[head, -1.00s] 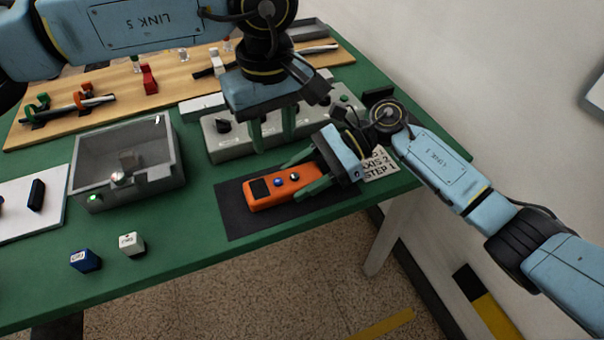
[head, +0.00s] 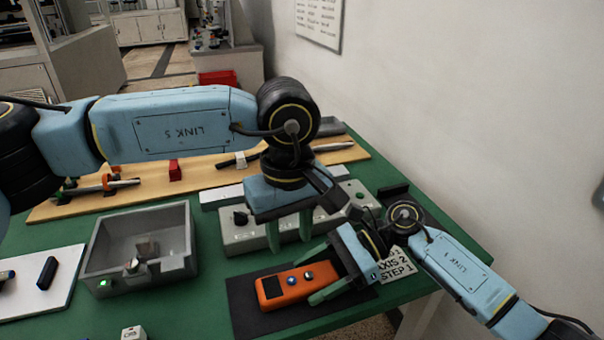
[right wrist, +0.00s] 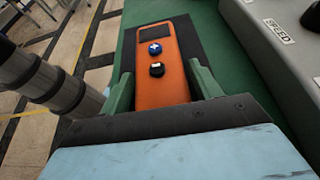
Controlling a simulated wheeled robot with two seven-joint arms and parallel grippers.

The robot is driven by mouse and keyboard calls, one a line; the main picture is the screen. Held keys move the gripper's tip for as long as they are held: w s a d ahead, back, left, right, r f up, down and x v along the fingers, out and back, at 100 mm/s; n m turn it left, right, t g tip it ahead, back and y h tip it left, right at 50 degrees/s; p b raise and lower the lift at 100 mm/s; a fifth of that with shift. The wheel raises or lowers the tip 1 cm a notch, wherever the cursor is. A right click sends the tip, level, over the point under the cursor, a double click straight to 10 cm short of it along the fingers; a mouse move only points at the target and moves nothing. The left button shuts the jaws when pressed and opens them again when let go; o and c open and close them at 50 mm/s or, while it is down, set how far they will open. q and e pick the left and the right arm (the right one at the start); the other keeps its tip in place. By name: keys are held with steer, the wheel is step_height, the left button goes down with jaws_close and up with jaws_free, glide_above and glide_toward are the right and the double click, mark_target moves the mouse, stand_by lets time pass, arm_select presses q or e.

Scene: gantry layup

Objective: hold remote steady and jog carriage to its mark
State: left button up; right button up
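The orange remote (head: 283,288) lies on a dark mat (head: 243,311), with a dark screen, a blue button and a dark button; it also shows in the right wrist view (right wrist: 172,84). My right gripper (head: 309,278) has its green fingers along the remote's two long sides, seemingly shut on it. My left gripper (head: 290,234) points down over the grey console (head: 238,236) behind the remote, its fingers apart with nothing seen between them. They hide part of the console. I cannot tell which part on the wooden board (head: 215,174) is the carriage; my left arm covers much of it.
A grey open-topped box (head: 92,262) with a green light stands left. A white plate (head: 56,288) and a white cube (head: 133,333) are on the green table. An "AXIS 2 STEP 1" card (head: 397,266) lies by my right wrist. A wall (head: 440,110) rises behind on the right.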

steer(key=shift+o, duration=1.3)
steer(key=shift+d, duration=0.1)
